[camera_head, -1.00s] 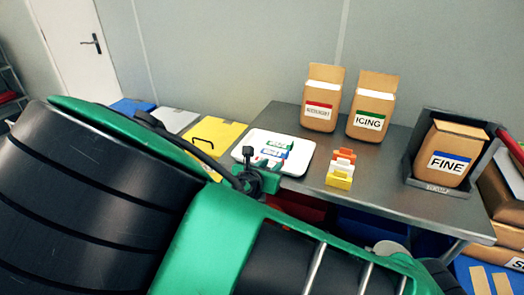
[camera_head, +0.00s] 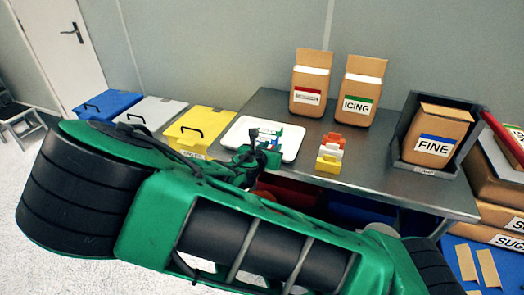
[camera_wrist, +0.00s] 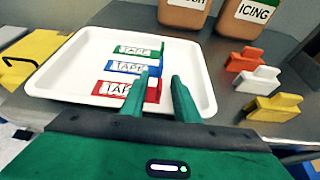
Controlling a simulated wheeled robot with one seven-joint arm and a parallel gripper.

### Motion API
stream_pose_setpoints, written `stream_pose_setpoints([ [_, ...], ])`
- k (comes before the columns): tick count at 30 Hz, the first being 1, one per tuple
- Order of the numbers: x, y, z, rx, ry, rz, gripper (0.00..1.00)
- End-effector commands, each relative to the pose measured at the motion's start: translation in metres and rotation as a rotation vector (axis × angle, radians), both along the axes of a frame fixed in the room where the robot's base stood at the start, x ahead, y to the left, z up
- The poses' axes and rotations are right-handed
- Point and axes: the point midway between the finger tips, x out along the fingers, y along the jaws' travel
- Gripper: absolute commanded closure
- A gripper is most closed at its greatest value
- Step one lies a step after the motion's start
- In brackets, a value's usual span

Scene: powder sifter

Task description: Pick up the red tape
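The red tape (camera_wrist: 154,90) has a white "TAPE" label and lies at the near side of a white tray (camera_wrist: 59,73) in the wrist view. My left finger covers part of it. A blue tape (camera_wrist: 119,66) and a green tape (camera_wrist: 124,50) lie behind it in the same tray. My gripper (camera_wrist: 161,77) has its two fingers apart with nothing clearly held between them. Its fingertips are over the tray, at the right end of the red tape; I cannot tell their height. In the head view, my gripper (camera_head: 263,138) partly hides the tapes on the tray (camera_head: 287,152).
The tray stands on a metal table (camera_head: 385,182). Orange, white and yellow (camera_head: 328,164) pieces stand right of it. Bags labelled ICING (camera_head: 357,104) and FINE (camera_head: 433,146), plus a red-labelled bag (camera_head: 308,97), stand behind and right. A yellow bin (camera_head: 205,122) is left of the table.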

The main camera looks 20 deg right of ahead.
Motion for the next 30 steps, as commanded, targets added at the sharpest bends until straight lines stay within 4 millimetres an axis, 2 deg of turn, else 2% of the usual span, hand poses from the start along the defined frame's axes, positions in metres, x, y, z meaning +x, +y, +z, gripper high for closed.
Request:
stream_pose_setpoints([
  [2,0.0,0.0,0.0,0.0,0.0,0.0,0.72],
  [5,0.0,0.0,0.0,0.0,0.0,0.0,0.96],
  [6,0.0,0.0,0.0,0.0,0.0,0.0,1.0],
  [20,0.0,0.001,0.003,0.0,0.0,0.001,1.0],
  [26,0.0,0.002,0.015,0.003,-0.002,0.002,1.0],
  [30,0.0,0.002,0.031,0.005,-0.002,0.002,1.0],
])
